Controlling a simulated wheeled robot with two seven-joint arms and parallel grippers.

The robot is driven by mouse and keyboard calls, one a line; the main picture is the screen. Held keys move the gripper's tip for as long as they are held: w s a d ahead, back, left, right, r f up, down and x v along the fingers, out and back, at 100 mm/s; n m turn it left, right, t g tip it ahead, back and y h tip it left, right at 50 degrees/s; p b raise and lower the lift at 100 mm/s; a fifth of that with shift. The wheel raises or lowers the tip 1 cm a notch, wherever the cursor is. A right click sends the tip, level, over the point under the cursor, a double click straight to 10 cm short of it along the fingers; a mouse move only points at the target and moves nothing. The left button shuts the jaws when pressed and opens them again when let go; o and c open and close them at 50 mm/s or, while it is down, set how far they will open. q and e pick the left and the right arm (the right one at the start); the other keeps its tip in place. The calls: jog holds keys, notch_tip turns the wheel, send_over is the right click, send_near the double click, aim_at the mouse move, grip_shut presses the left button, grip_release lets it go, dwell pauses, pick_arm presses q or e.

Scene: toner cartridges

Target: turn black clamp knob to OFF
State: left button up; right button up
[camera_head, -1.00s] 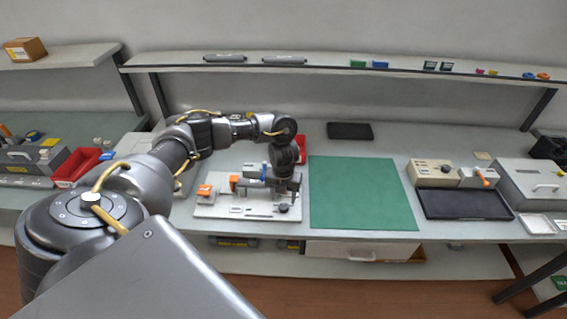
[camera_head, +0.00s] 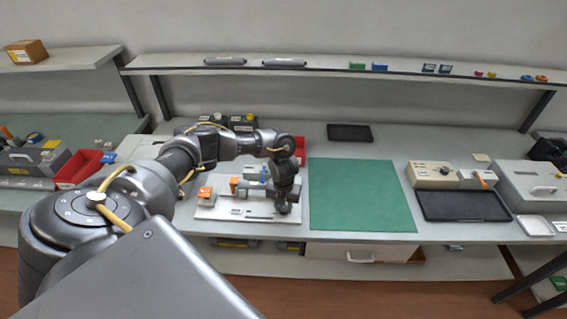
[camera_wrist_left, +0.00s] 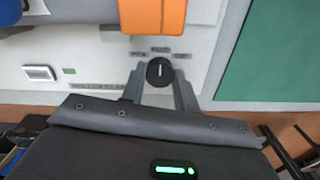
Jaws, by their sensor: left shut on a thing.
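The black clamp knob (camera_wrist_left: 160,72) is a round dial with a white line on its top. It sits near the right front corner of a light fixture plate (camera_head: 217,213). Three small labels stand above the knob in the wrist view, too small to read. The white line looks about upright, toward the middle label. My left gripper (camera_wrist_left: 160,82) is shut on the knob, one finger on each side. In the head view my left gripper (camera_head: 284,208) points down over the knob and hides it. My right gripper is in neither view.
An orange part (camera_wrist_left: 153,15) of the fixture stands close beyond the knob. A green mat (camera_head: 362,195) lies clear to the right. A red bin (camera_head: 299,148) stands behind the arm. A black tray (camera_head: 464,205) lies farther right.

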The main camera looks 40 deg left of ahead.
pick_arm(q)
jog(key=shift+n, duration=0.3)
jog(key=n+p, duration=0.2)
jog(key=n, duration=0.2)
jog(key=shift+r, duration=0.15)
jog(key=n+p, duration=0.3)
jog(key=n, duration=0.3)
jog(key=shift+n+p, duration=0.3)
jog(key=shift+n, duration=1)
jog(key=n, duration=0.2)
jog(key=shift+n, duration=0.4)
jog(key=n, duration=0.4)
jog(key=shift+n, duration=1)
